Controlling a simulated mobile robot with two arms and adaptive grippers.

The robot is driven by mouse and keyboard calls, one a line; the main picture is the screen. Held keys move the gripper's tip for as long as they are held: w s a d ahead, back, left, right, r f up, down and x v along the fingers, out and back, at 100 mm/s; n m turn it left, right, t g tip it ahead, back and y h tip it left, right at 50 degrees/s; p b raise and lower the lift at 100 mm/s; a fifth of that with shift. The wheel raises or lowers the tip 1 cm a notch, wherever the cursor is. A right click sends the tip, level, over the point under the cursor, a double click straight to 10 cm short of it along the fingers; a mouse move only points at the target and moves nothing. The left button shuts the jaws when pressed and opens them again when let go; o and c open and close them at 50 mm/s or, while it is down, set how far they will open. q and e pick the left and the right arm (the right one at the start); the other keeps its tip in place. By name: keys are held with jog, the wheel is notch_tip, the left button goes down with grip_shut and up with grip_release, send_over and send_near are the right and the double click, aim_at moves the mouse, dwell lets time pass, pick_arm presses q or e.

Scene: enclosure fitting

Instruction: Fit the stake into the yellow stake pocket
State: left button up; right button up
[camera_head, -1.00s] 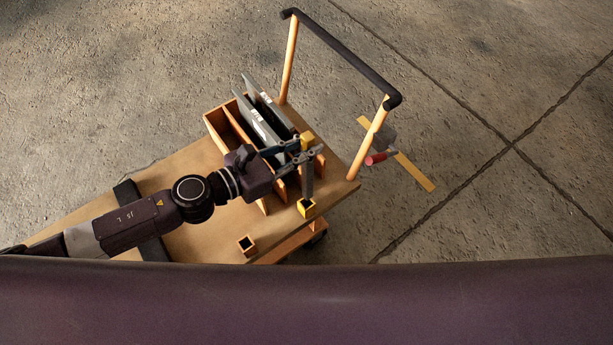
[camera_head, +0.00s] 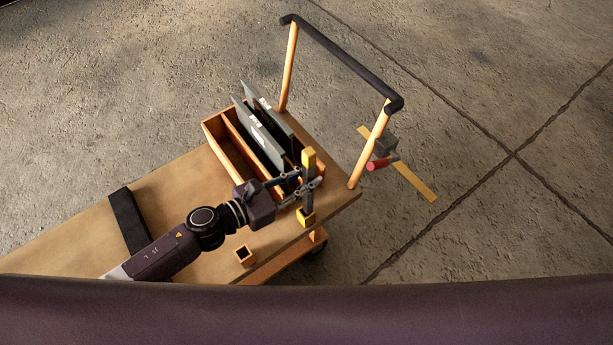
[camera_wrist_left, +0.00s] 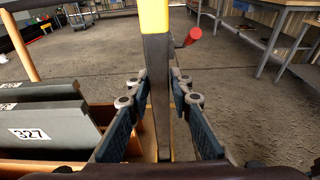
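The stake is a grey bar with a yellow top (camera_head: 308,157). It stands about upright at the cart's right corner, and it also fills the middle of the left wrist view (camera_wrist_left: 158,85). My left gripper (camera_head: 309,183) has its fingers on both sides of the grey part, and they look closed on it. The yellow stake pocket (camera_head: 306,219) is at the cart's edge, directly below the stake in the head view. The stake's lower end meets the pocket's mouth there; how deep it sits cannot be told. My right gripper is not in view.
A wooden rack (camera_head: 212,133) with upright grey panels (camera_head: 262,125) stands close beside my left gripper. An orange-brown pocket (camera_head: 245,256) sits on the cart's front edge. The cart's handle (camera_head: 340,62) rises behind.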

pick_arm(q)
jog(key=o, duration=0.3)
jog(key=shift+w+a+f, duration=0.1)
jog(key=shift+f, duration=0.25)
jog(key=shift+o, duration=0.2)
jog(key=shift+r, duration=0.25)
jog(key=b+v, duration=0.3)
jog(key=v, duration=0.9)
jog(key=shift+b, duration=0.4)
